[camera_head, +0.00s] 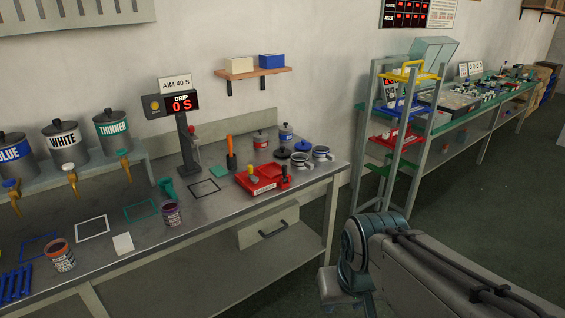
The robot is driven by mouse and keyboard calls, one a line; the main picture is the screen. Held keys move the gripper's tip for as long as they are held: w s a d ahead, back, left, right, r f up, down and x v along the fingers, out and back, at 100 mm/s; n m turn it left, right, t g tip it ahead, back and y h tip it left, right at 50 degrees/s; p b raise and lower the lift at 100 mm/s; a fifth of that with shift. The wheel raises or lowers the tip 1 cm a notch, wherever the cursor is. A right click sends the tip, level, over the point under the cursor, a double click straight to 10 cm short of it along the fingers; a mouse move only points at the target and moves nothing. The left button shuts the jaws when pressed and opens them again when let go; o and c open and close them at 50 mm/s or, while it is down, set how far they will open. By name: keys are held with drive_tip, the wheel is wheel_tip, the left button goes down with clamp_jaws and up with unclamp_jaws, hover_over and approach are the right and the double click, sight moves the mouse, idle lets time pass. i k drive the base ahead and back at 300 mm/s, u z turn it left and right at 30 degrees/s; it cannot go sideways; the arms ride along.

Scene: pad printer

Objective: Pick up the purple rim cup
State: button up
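A small cup with a purple rim (171,212) stands upright on the grey metal workbench (205,220), near its front edge and left of the bench's middle. It has a printed label on its side. Part of my arm shows at the lower right, beyond the bench's right end and well away from the cup. My gripper cannot be made out in this view.
A second cup with a reddish rim (60,255) stands further left. A white square (123,243) lies between them. A green frame outline (141,211) and a dark green object (166,188) are close by. A red tray (262,180) lies to the right. Open floor lies right of the bench.

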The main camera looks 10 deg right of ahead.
sight(172, 215)
drive_tip(key=u, duration=0.3)
drive_tip(key=i, duration=1.6)
drive_tip(key=u, duration=2.35)
